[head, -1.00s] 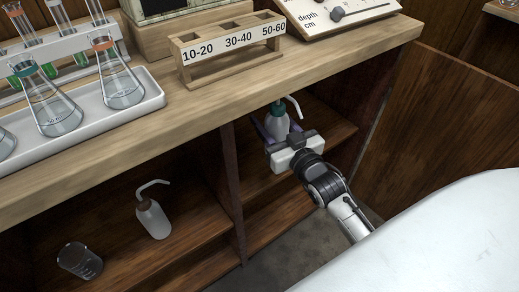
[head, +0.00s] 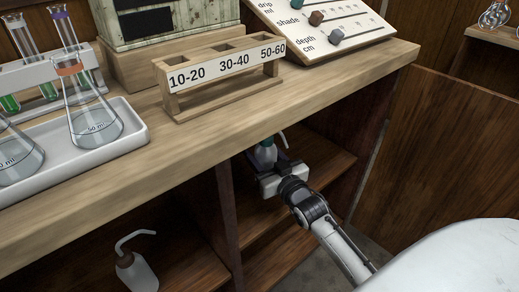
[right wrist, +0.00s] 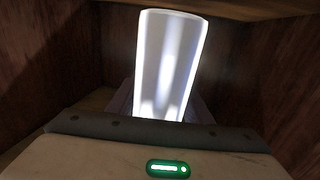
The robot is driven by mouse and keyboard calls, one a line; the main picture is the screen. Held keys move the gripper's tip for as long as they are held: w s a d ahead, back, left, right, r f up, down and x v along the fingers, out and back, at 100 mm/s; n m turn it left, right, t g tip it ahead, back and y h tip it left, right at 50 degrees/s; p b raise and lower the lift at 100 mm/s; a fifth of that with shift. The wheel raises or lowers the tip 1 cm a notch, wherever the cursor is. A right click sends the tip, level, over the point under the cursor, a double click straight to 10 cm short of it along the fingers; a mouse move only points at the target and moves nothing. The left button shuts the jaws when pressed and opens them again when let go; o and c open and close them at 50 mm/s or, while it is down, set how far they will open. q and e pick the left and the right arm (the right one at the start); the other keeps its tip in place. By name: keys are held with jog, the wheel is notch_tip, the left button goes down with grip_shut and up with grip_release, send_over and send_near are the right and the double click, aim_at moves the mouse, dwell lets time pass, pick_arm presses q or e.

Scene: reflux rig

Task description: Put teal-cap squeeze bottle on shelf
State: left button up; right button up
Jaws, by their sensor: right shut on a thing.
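The teal-cap squeeze bottle (head: 265,153) is upright in the right-hand compartment under the bench, its top partly hidden by the bench edge. My right gripper (head: 273,168) is shut on it. In the right wrist view the bottle's pale, glaring body (right wrist: 167,65) stands between the fingers, with compartment walls around it. The shelf (head: 322,160) in that compartment is around and below the gripper. I cannot tell whether the bottle's base touches the shelf. My left gripper is not in view.
A white wash bottle (head: 136,268) stands in the left compartment, beyond a divider (head: 228,215). Above, the bench top carries a wooden rack (head: 226,75), a slider panel (head: 335,28) and a tray (head: 128,134) with flasks. The bench edge overhangs the compartment closely.

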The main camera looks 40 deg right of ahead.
jog(key=shift+f+b, duration=1)
jog(key=shift+f, duration=1.25)
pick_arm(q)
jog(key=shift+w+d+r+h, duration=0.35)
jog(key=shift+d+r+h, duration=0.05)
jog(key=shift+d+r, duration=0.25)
pick_arm(e)
jog(key=o, duration=0.7)
jog(key=shift+f, duration=0.1)
